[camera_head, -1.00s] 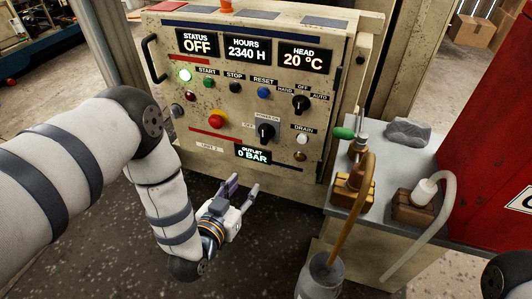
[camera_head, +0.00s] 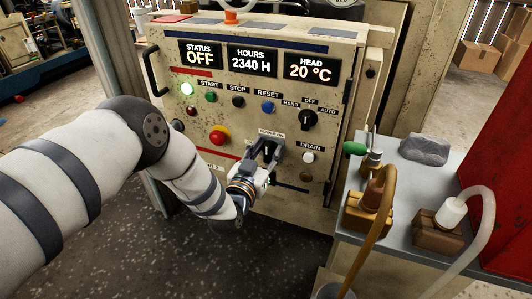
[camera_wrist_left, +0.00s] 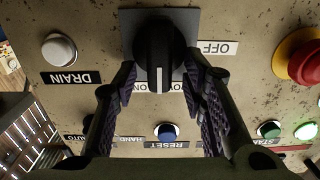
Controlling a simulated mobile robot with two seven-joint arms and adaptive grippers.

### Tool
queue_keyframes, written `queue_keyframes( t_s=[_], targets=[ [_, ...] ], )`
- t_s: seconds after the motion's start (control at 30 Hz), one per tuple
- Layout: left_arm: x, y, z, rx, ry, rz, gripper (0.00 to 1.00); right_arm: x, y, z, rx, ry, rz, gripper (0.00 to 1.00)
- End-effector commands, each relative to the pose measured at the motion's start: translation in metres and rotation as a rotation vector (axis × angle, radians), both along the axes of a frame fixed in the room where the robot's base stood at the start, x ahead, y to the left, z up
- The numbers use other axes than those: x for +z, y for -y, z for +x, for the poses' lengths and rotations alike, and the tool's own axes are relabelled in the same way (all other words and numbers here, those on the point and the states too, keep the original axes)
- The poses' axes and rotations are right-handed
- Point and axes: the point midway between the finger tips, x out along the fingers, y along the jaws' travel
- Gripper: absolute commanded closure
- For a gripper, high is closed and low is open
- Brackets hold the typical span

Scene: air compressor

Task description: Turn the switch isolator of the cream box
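The cream box (camera_head: 190,130) stands ahead with its control panel facing me. Its black switch isolator knob (camera_wrist_left: 160,55) sits on a grey square plate in the left wrist view, where the picture is upside down. The knob's white line faces the POWER ON label, and an OFF label (camera_wrist_left: 217,47) is to one side. My left gripper (camera_wrist_left: 160,72) is open, with one finger on either side of the knob; I cannot tell whether they touch it. In the head view, my left gripper (camera_head: 266,152) largely covers the knob. My right gripper is not in view.
A red emergency button (camera_head: 219,135) and a white DRAIN button (camera_head: 308,157) flank the isolator. The HAND/OFF/AUTO knob (camera_head: 307,119) is above right. Open floor lies in front.

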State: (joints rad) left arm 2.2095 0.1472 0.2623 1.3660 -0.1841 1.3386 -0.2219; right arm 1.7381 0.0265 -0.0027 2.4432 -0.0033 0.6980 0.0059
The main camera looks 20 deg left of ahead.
Motion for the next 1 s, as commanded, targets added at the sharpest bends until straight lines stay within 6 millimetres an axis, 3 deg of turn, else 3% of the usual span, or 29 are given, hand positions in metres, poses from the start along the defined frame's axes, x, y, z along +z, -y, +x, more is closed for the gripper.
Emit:
queue_keyframes(
  t_s=[0.03,0.2,0.67,1.0],
  targets=[
    [0.0000,0.0001,-0.0002,0.000,0.000,0.000,0.64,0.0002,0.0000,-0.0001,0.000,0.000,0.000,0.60],
    [-0.0004,0.0000,-0.0005,0.000,-0.001,0.000,1.00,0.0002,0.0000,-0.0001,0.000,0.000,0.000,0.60],
    [-0.0009,-0.0019,-0.0009,0.002,-0.005,-0.075,1.00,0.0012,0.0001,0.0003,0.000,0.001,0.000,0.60],
    [-0.0029,-0.0058,-0.0012,0.000,-0.017,-0.354,1.00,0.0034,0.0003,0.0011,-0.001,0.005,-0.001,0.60]
  ],
)
